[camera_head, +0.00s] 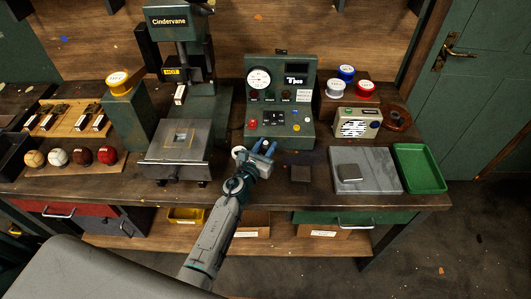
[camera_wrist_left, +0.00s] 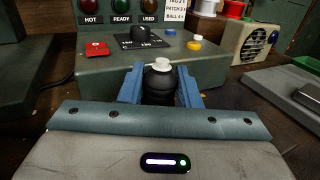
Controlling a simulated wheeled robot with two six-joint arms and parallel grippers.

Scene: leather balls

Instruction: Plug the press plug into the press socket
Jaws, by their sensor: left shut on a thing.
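My left gripper (camera_head: 264,149) is at the front of the green control box (camera_head: 280,104), near the bench's front half. Its blue fingers are closed around a black rounded piece with a white top (camera_wrist_left: 161,82), which looks like the press plug. In the left wrist view the left gripper (camera_wrist_left: 160,88) points at the box's sloped panel, and the held piece hides part of the box front. The press (camera_head: 186,112), with a "Cindervane" sign, stands left of the box. I cannot make out the press socket for certain. My right gripper is not in view.
A row of balls (camera_head: 82,156) sits at the left. A radio (camera_head: 357,124), spools (camera_head: 365,88), a grey slab (camera_head: 365,169) and a green tray (camera_head: 420,168) stand right. A small dark block (camera_head: 300,174) lies right of my gripper. Red and yellow buttons (camera_wrist_left: 97,48) sit on the panel.

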